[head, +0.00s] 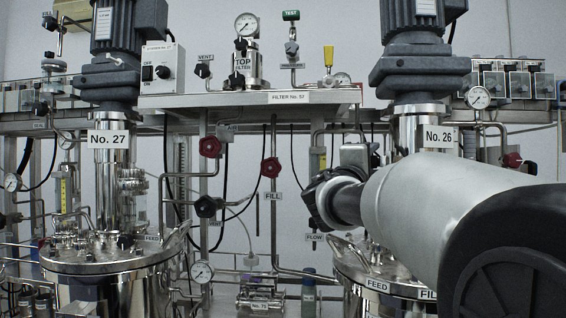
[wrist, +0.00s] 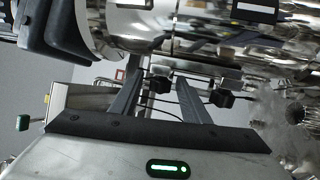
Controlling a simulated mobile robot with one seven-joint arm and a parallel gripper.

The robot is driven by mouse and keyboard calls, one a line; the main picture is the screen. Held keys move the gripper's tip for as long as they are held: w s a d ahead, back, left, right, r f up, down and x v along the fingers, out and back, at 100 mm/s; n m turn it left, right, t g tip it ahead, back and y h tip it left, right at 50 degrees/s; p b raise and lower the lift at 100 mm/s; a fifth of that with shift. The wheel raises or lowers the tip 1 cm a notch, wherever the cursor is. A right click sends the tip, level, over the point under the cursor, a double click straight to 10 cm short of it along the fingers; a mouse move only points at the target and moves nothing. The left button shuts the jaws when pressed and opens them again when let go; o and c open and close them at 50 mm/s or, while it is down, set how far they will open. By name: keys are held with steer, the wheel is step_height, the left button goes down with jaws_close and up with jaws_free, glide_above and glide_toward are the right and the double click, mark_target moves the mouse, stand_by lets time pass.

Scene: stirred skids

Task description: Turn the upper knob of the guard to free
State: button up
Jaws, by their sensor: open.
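My gripper (wrist: 158,75) is open, its two grey fingers apart with nothing seen held between them. A small black knob (wrist: 160,85) shows between the fingers, and a second black knob (wrist: 222,98) shows to the right of the right finger. Both look close to a shiny steel column (wrist: 185,42); I cannot tell which is the guard's upper knob, its setting, or whether a finger touches it. In the head view my wrist crosses in front of the No. 26 vessel, so any guard there is hidden. A clear guard-like part (head: 132,195) stands beside the No. 27 column.
The No. 26 motor (head: 418,70) stands above my arm, and its vessel rim (head: 350,268) is below. Red valve handwheels (head: 270,167) and pipes lie left of my wrist. A shelf (head: 225,100) with gauges runs behind. In the wrist view, dark machinery (wrist: 65,35) is at upper left.

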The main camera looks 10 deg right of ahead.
steer(key=c, duration=1.1)
steer(key=shift+o, duration=0.2)
steer(key=shift+r, duration=0.1)
steer(key=shift+p, duration=0.4)
